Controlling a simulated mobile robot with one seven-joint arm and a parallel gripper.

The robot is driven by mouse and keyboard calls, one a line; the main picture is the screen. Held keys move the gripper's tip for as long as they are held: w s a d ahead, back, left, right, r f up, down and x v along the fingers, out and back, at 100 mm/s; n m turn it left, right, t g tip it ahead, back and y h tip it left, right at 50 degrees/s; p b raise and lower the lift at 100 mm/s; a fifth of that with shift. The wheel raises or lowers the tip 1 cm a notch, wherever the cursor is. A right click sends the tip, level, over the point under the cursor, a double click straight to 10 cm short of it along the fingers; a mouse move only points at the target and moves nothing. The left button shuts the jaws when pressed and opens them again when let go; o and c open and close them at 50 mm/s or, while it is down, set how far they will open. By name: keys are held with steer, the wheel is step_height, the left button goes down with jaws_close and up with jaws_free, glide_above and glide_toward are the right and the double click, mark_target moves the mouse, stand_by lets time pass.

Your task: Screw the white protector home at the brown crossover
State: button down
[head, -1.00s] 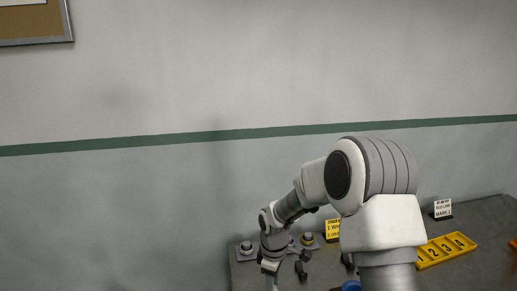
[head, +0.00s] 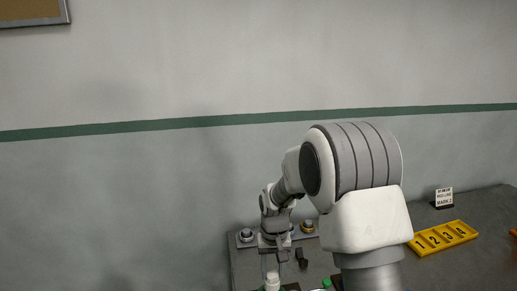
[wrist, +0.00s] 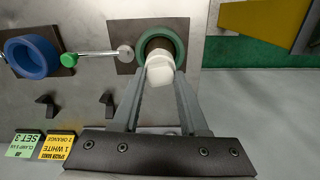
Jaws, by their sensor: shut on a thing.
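In the wrist view my gripper (wrist: 166,80) is shut on the white protector (wrist: 160,68), a short pale cylinder between the fingertips. The protector overlaps the lower part of a green ring (wrist: 179,42) on a dark brownish square plate. I cannot tell whether it sits inside the ring or in front of it. The threads are hidden. In the head view my gripper (head: 272,260) points down at the bench, with a white piece (head: 272,284) just below it at the picture's bottom edge. I cannot make out a brown crossover for sure in either view.
A blue ring (wrist: 30,57) on another plate and a green-knobbed metal handle (wrist: 95,56) lie left in the wrist view. Green and yellow cards (wrist: 58,147) stand lower left. A yellow numbered tray (head: 443,238) and a small sign (head: 444,197) are on the bench at right.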

steer(key=m, duration=0.7)
steer(key=m+p, duration=0.1)
steer(key=m, duration=0.3)
steer(key=shift+r+p, duration=0.1)
steer(key=shift+p, duration=0.25)
steer(key=m, duration=0.3)
steer(key=shift+p, duration=0.4)
steer(key=c, duration=0.5)
jaws_free()
